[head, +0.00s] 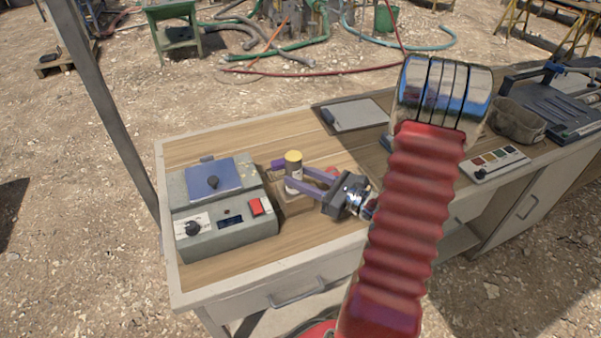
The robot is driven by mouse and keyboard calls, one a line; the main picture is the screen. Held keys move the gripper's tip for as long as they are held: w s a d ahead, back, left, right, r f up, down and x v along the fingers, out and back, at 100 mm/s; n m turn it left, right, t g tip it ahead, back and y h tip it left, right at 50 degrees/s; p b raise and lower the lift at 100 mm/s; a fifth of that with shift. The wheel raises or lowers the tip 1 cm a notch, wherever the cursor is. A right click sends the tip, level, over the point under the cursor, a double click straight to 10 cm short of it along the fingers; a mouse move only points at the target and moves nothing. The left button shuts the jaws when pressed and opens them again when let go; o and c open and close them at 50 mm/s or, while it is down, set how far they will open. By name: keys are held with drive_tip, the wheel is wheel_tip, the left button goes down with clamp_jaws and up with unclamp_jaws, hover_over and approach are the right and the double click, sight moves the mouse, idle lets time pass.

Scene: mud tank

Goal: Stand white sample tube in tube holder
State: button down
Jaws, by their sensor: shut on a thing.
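The white sample tube (294,171) has a yellow cap and looks upright. My gripper (284,175) has two purple fingers that reach in from the right and are shut on the tube, one on each side. A brown block, which looks like the tube holder (293,206), sits on the wooden bench top directly under the tube. The fingers hide part of the tube and of the holder. I cannot tell whether the tube's lower end is inside the holder or just above it.
A grey device (222,238) with a blue lid, a dial and a red switch stands close to the left of the holder. A clipboard (356,115) lies at the back. A small panel with coloured squares (495,163) lies to the right.

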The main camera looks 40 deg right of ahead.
drive_tip(key=shift+f, duration=0.45)
drive_tip(key=c, duration=1.1)
unclamp_jaws()
drive_tip(key=shift+f, duration=0.1)
drive_tip(key=shift+s, duration=0.1)
drive_tip(key=v, duration=1.3)
drive_tip(key=shift+s+d, duration=0.2)
drive_tip(key=shift+s, duration=0.05)
drive_tip(key=shift+s, duration=0.1)
